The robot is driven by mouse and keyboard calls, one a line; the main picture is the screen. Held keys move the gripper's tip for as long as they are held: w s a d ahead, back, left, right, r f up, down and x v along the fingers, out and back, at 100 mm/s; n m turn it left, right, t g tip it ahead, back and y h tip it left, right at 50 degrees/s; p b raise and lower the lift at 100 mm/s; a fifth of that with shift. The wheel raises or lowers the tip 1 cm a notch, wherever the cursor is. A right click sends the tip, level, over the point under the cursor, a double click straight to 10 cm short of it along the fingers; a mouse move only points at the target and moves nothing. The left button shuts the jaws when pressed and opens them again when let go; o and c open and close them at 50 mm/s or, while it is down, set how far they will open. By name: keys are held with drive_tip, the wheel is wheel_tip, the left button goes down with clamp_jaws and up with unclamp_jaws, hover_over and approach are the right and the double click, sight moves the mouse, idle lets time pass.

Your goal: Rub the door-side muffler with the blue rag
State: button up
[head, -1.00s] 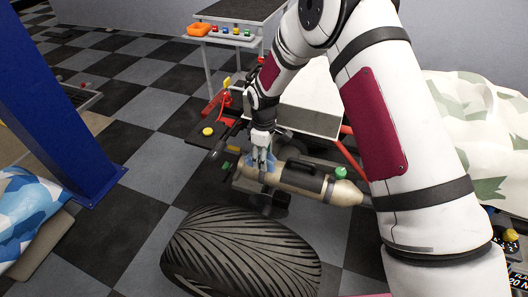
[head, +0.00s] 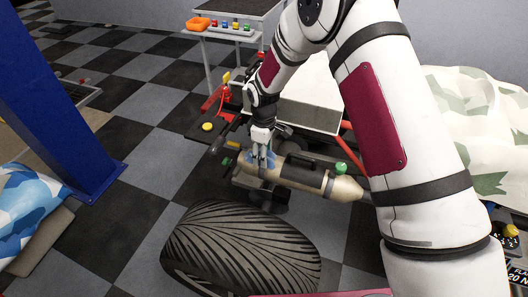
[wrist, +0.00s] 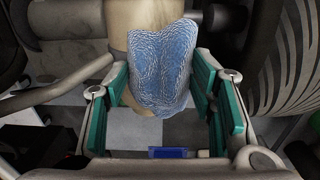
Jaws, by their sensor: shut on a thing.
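The muffler (head: 300,174) is a tan metal cylinder with a dark strap, a tapered end at right and a green knob near it. It lies behind the big tyre. The blue rag (head: 258,163) is on its left part, under my gripper (head: 263,152). In the wrist view the textured rag (wrist: 162,65) drapes over the tan muffler body (wrist: 150,12) and touches it. The teal-padded fingers of my gripper (wrist: 165,85) stand on either side of the rag and are shut on it. The muffler's underside is hidden.
A large ribbed tyre (head: 240,255) stands in front of the muffler. A blue post (head: 55,110) rises at left. A small table (head: 235,32) with an orange tray is at the back. Camouflage cloth (head: 480,110) lies at right. Checkered floor (head: 110,235) is free at left.

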drive_tip(key=shift+f+b, duration=0.35)
drive_tip(key=shift+f, duration=0.25)
drive_tip(key=shift+w+d+b, duration=0.25)
drive_tip(key=shift+w+b, duration=0.15)
drive_tip(key=shift+w, duration=0.25)
drive_tip(key=shift+w+d+b, duration=0.25)
drive_tip(key=shift+w+b, duration=0.15)
drive_tip(key=shift+w, duration=0.2)
drive_tip(key=shift+w+d+b, duration=0.25)
drive_tip(key=shift+w+b, duration=0.15)
drive_tip(key=shift+w, duration=0.25)
drive_tip(key=shift+s+a+f+p, duration=0.1)
drive_tip(key=shift+s+a+p, duration=0.2)
drive_tip(key=shift+s, duration=0.5)
drive_tip(key=shift+s+a+f+p, duration=0.1)
drive_tip(key=shift+s+a+p, duration=0.15)
drive_tip(key=shift+s, duration=0.5)
drive_tip(key=shift+s+a+f, duration=0.1)
drive_tip(key=shift+s+a, duration=0.1)
drive_tip(key=shift+s, duration=0.45)
drive_tip(key=shift+w+r+p, duration=0.15)
drive_tip(key=shift+r+p, duration=0.65)
drive_tip(key=shift+r, duration=0.8)
drive_tip(key=shift+w+r+p, duration=0.15)
drive_tip(key=shift+r+p, duration=0.6)
drive_tip(key=shift+r, duration=0.8)
drive_tip(key=shift+r, duration=0.1)
